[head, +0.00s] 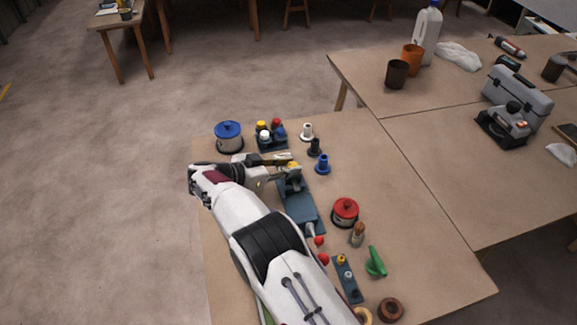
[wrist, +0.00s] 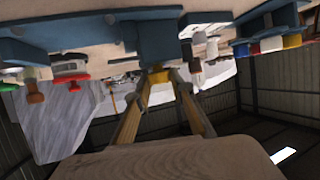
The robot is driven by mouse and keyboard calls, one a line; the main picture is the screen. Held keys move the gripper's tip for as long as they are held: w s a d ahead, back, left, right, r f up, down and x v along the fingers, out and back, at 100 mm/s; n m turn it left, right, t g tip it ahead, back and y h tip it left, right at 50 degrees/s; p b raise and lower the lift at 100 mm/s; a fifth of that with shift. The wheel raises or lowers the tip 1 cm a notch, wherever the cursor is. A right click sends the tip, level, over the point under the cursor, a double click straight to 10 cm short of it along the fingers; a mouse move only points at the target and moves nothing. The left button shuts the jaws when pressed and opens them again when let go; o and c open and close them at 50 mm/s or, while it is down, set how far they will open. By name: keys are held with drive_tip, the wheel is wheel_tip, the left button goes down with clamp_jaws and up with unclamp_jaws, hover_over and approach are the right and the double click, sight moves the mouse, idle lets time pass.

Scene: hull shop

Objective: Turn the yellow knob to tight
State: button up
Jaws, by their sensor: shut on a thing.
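The yellow knob (head: 294,165) sits at the far end of a blue fixture (head: 299,205) on the brown table, partly hidden by my gripper. My gripper (head: 288,163) reaches it from the left. In the wrist view, which looks upside down, the two fingers of my gripper (wrist: 159,86) close in on the yellow knob (wrist: 158,77), one on each side. The knob stands out from the blue fixture (wrist: 160,40). Any mark for tight cannot be made out.
A blue-lidded pot (head: 229,136) and a block with coloured knobs (head: 270,135) stand close behind my gripper. White, black and blue pegs (head: 315,147) stand to its right. A red-lidded pot (head: 345,211) and a green object (head: 376,262) are nearer.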

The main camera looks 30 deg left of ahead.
drive_tip(key=shift+w+r+m+h, duration=0.15)
drive_tip(key=shift+r+m+h, duration=0.05)
drive_tip(key=shift+m+h, duration=0.35)
idle(0.6)
drive_tip(key=o, duration=1.1)
drive_tip(key=shift+o, duration=0.2)
drive_tip(key=shift+f, duration=0.1)
drive_tip(key=shift+s+a, duration=0.2)
drive_tip(key=shift+s, duration=0.2)
drive_tip(key=v, duration=0.6)
drive_tip(key=shift+s+r, duration=0.25)
drive_tip(key=shift+r, duration=0.15)
drive_tip(key=shift+a, duration=0.15)
drive_tip(key=shift+c, duration=0.2)
